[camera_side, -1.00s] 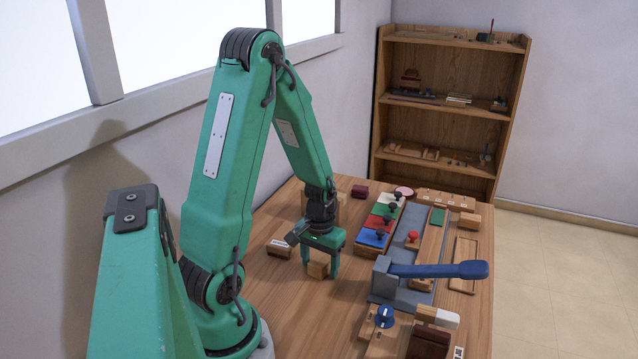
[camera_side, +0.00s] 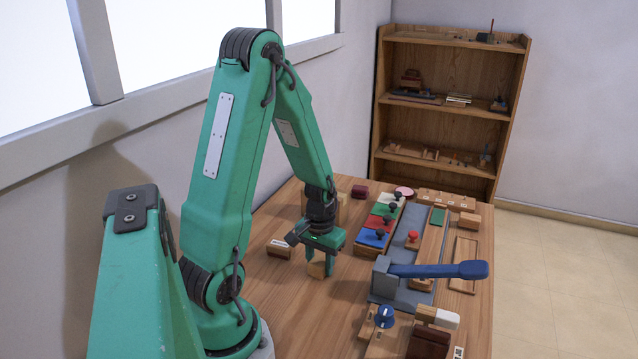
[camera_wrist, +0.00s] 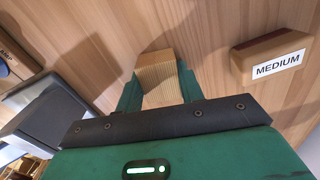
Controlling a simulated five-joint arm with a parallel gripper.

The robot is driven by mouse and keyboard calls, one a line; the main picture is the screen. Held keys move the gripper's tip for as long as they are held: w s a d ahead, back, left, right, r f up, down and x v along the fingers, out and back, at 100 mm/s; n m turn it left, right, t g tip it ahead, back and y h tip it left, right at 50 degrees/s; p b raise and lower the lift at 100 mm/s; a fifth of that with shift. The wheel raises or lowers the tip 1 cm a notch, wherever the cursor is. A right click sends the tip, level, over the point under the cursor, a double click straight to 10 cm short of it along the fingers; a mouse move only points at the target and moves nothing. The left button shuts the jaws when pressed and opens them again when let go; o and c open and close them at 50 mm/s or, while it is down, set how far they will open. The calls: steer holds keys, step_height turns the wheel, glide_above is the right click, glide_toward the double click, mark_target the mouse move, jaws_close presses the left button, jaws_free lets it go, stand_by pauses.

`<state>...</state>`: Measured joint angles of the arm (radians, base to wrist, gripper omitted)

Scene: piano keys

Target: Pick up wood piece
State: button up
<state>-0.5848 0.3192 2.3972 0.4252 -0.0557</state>
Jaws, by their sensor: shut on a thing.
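The wood piece (camera_side: 316,269) is a small light-brown block at the table's middle left in the side view. My gripper (camera_side: 318,265) points down over it and is shut on it. In the wrist view the wood piece (camera_wrist: 159,80) sits between the two green fingers of my gripper (camera_wrist: 158,88), its grained face toward the camera. The fingers partly hide its sides. I cannot tell whether its underside touches the table.
A wooden block labelled MEDIUM (camera_wrist: 272,60) lies close by on the right in the wrist view. A blue-handled lever (camera_side: 437,270) and a board of coloured panels with dark knobs (camera_side: 377,232) stand to the right in the side view. Bare tabletop (camera_side: 310,310) lies in front.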

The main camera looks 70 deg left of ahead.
mark_target(321, 261)
steer(key=shift+r, duration=0.2)
steer(key=shift+r, duration=0.75)
step_height(321, 261, up, 2)
steer(key=shift+d+r, duration=0.15)
steer(key=shift+r, duration=0.1)
steer(key=d+r, duration=0.6)
steer(key=d, duration=0.5)
steer(key=shift+w+d+r, duration=0.15)
steer(key=shift+w+r, duration=0.1)
steer(key=shift+r, duration=0.05)
steer(key=shift+w, duration=0.15)
